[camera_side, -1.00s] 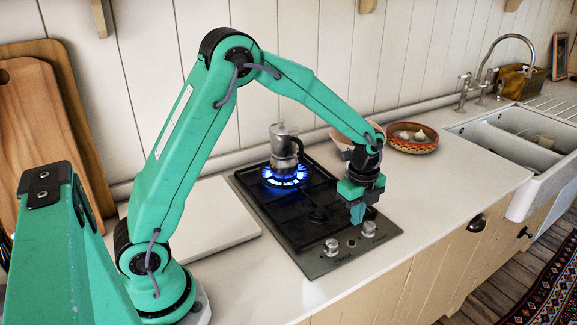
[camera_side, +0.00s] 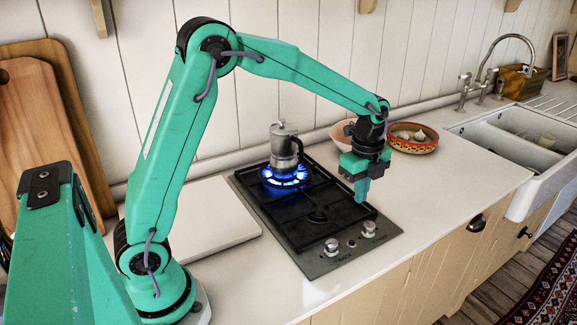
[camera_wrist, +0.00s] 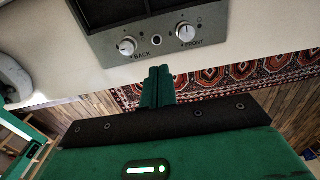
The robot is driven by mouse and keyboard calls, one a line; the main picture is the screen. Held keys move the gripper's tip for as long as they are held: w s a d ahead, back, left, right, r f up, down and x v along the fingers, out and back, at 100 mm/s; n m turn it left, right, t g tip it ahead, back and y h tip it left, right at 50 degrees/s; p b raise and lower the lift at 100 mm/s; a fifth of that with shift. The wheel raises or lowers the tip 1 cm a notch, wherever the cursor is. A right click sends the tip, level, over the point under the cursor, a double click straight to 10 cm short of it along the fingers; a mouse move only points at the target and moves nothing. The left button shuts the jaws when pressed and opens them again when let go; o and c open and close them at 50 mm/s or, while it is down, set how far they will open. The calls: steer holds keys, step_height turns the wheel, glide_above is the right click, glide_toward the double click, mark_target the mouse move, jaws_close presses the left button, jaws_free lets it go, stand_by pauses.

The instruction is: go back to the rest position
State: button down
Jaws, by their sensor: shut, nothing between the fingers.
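My gripper (camera_side: 361,190) is shut and empty, pointing down above the right side of the black gas hob (camera_side: 300,236) in the side view. In the wrist view my gripper's fingers (camera_wrist: 158,72) lie together, just below the hob's control panel in the picture. The panel carries a knob marked BACK (camera_wrist: 128,46) and a knob marked FRONT (camera_wrist: 186,32). Both knobs also show at the hob's front edge in the side view. A metal moka pot (camera_side: 285,146) stands upright on the back burner, over a blue flame (camera_side: 286,178).
A pale bowl (camera_side: 341,134) and a patterned bowl with garlic (camera_side: 412,138) stand behind my gripper. A white board (camera_side: 190,220) lies left of the hob. The sink (camera_side: 520,135) is at the right. The counter (camera_side: 430,195) right of the hob is clear.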

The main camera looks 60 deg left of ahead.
steer(key=shift+r, duration=0.1)
steer(key=s+a+r+n+t, duration=0.1)
steer(key=s+r+n, duration=0.2)
steer(key=s+n, duration=0.3)
steer(key=s+r+n+t, duration=0.2)
steer(key=s+n, duration=0.4)
steer(key=s, duration=0.4)
steer(key=s+a+r+n+t, duration=0.1)
steer(key=s+r+n+t, duration=0.1)
steer(key=s+r+n, duration=0.3)
steer(key=s+n, duration=0.1)
steer(key=s, duration=0.2)
steer(key=shift+s+a, duration=0.15)
steer(key=shift+a, duration=0.15)
